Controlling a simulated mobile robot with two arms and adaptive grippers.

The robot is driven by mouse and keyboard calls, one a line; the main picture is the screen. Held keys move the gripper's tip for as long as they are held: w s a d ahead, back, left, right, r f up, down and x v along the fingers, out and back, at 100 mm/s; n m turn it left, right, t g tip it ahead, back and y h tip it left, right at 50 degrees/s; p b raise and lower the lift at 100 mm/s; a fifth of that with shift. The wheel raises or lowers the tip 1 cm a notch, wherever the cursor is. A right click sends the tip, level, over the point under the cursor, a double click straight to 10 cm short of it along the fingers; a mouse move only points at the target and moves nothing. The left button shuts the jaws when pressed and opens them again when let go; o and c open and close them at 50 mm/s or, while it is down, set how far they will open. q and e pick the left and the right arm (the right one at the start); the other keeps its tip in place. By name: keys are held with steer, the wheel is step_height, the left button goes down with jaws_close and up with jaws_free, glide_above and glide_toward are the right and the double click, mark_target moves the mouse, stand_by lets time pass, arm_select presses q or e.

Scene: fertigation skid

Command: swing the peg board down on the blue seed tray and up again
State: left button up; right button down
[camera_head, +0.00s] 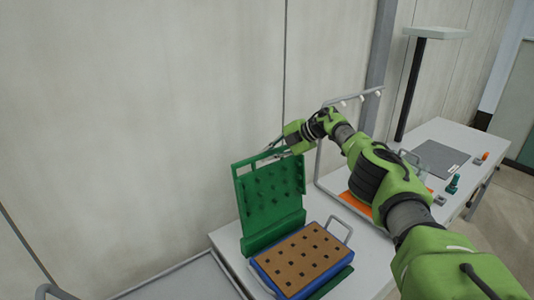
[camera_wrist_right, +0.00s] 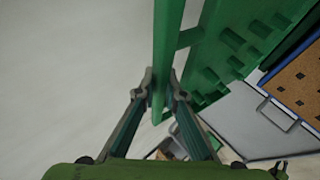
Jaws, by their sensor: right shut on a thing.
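The green peg board (camera_head: 268,192) stands about upright on its green hinged base (camera_head: 272,232), its rows of pegs facing the tray. The blue seed tray (camera_head: 325,279) lies flat in front of it, filled with brown soil with several dark holes. My right gripper (camera_head: 276,150) is at the top of the board. In the right wrist view its two fingers are shut on a green bar at the edge of the peg board (camera_wrist_right: 225,40). The tray's soil (camera_wrist_right: 298,80) shows at the right of that view, clear of the board. My left gripper is out of view.
The white bench (camera_head: 225,238) runs to the back right. A grey wire frame (camera_head: 318,165) and an orange piece (camera_head: 355,204) stand beyond the tray, near my right arm. A dark post with a pale top (camera_head: 410,90) rises farther back. A plain wall is behind the board.

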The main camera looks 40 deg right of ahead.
steer(key=shift+w+a, duration=0.1)
steer(key=shift+a, duration=0.05)
steer(key=c, duration=2.1)
jaws_free()
steer(key=shift+w+a+f, duration=0.1)
steer(key=shift+w, duration=0.2)
steer(key=shift+s, duration=0.1)
steer(key=shift+v, duration=0.8)
steer(key=v, duration=1)
